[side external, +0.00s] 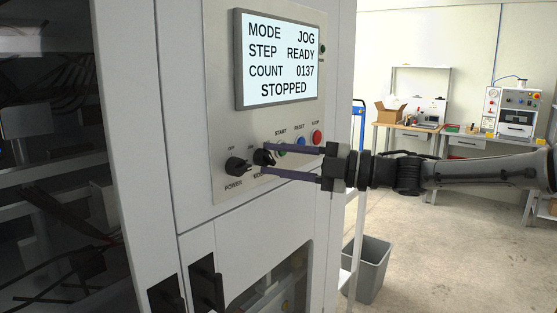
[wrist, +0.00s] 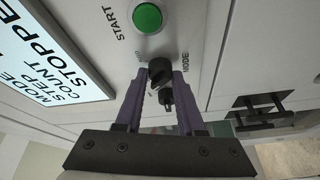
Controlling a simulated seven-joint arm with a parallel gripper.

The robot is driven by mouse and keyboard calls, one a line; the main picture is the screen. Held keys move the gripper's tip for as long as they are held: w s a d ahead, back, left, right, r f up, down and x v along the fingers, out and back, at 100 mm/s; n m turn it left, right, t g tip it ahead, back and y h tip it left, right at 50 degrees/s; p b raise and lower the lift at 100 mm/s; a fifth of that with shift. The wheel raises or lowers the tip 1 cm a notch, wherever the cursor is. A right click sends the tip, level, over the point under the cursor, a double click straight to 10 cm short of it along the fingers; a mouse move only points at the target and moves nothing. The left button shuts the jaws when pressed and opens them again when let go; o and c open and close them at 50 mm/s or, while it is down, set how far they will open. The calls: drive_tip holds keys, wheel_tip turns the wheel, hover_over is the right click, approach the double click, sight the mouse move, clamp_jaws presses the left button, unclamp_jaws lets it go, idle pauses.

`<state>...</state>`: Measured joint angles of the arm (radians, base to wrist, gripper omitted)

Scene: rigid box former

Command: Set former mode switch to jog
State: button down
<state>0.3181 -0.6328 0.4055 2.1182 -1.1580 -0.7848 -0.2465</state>
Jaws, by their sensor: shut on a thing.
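The mode switch (side external: 263,157) is a black rotary knob on the grey control panel (side external: 222,110). It also shows in the wrist view (wrist: 160,70), with the word MODE beside it. My gripper (side external: 267,158) is shut on this knob, with one long purple finger on each side of it. The fingers hide part of the knob and its label in the side view. The display (side external: 279,58) above reads MODE JOG, STEP READY, COUNT 0137, STOPPED.
The black power knob (side external: 237,165) sits just left of the mode switch. The green start (side external: 281,151), blue reset (side external: 299,144) and red stop (side external: 317,137) buttons lie to the right, close to the upper finger. Black door handles (side external: 206,287) stick out below.

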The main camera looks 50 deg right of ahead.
drive_tip(key=c, duration=0.5)
unclamp_jaws()
drive_tip(key=shift+v, duration=3.75)
drive_tip(key=shift+a, duration=0.1)
